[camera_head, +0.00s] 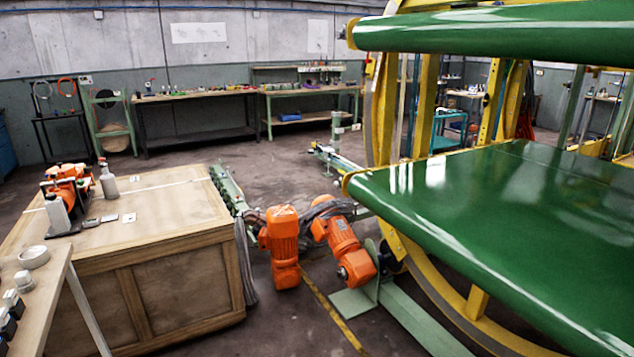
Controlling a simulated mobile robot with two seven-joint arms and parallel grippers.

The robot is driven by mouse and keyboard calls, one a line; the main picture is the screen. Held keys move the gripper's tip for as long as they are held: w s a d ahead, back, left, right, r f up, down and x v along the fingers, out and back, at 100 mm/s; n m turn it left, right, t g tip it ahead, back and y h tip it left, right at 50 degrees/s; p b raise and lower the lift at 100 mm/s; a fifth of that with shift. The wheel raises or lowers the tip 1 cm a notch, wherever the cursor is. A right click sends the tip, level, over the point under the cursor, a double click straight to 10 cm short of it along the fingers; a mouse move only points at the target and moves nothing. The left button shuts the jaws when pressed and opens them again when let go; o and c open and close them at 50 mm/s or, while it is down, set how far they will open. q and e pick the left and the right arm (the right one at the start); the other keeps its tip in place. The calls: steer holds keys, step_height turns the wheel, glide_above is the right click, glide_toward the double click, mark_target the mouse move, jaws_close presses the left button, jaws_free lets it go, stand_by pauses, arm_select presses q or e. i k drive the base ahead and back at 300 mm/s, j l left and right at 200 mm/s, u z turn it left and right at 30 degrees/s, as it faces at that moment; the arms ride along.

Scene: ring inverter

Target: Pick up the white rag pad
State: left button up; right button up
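A small flat white piece (129,217) lies on top of the wooden crate (185,205) at the left. It may be the white rag pad, but it is too small to tell. A second pale flat piece (109,218) lies just left of it. Neither of my grippers is in view.
A spray bottle (108,181) and an orange machine (68,187) stand on the crate. A near table (50,285) at the lower left holds a white ring-shaped item (33,257). Orange motors (281,247) and a yellow-framed machine with green belts (480,215) block the right.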

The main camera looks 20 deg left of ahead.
mark_target(25, 283)
steer(key=i+j+u, duration=0.1)
steer(key=i+u, duration=0.3)
steer(key=i, duration=0.35)
steer(key=i+l+u, duration=0.15)
steer(key=i+u, duration=0.3)
steer(key=i, duration=0.25)
steer(key=i+z, duration=0.2)
steer(key=i, duration=0.2)
steer(key=i+j+z, duration=0.15)
steer(key=i, duration=0.3)
steer(key=i+j+z, duration=0.2)
steer(key=i, duration=0.2)
steer(key=z, duration=5.4)
